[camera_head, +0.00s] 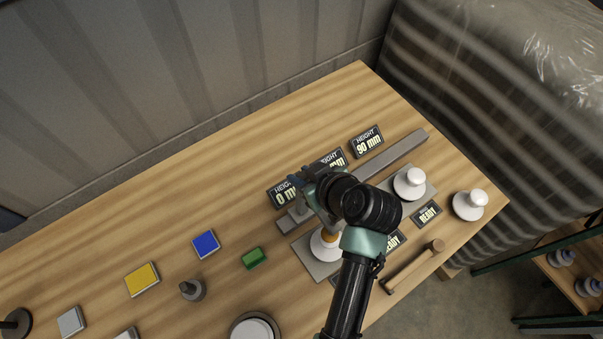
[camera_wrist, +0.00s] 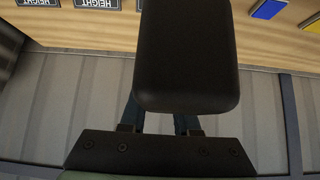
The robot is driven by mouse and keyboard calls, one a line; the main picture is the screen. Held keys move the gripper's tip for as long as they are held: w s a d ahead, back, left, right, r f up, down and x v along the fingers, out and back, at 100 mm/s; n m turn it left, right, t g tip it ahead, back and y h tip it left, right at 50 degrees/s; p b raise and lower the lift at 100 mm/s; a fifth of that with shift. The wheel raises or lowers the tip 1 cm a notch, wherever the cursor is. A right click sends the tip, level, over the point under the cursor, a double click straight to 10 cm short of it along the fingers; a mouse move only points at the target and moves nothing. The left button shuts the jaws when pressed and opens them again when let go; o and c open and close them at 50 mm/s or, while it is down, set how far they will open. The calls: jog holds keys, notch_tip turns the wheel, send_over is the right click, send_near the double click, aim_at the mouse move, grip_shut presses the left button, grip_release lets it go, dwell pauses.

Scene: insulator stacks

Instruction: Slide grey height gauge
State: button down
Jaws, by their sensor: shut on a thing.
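The grey height gauge (camera_head: 299,211) stands at the left end of a long grey rail (camera_head: 400,149), close to the 0 mm height sign (camera_head: 284,193). My gripper (camera_head: 301,180) is at the top of the gauge and shut on it. My wrist and forearm hide part of the gauge and the middle of the rail. In the wrist view a large dark block fills the middle and hides the fingertips, so the hold cannot be seen there.
White insulator pieces stand on a grey plate (camera_head: 310,262) and another plate (camera_head: 428,193) in front of the rail. A 90 mm sign (camera_head: 367,142) stands behind it. Blue (camera_head: 206,243), yellow (camera_head: 142,279) and green (camera_head: 254,258) blocks lie left. The back left tabletop is clear.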

jog(key=shift+w+d, duration=0.25)
jog(key=shift+d, duration=0.05)
jog(key=c, duration=0.6)
grip_release()
jog(key=shift+c, duration=0.2)
jog(key=b+v, duration=0.3)
jog(key=v, duration=1)
jog(key=shift+f, duration=0.1)
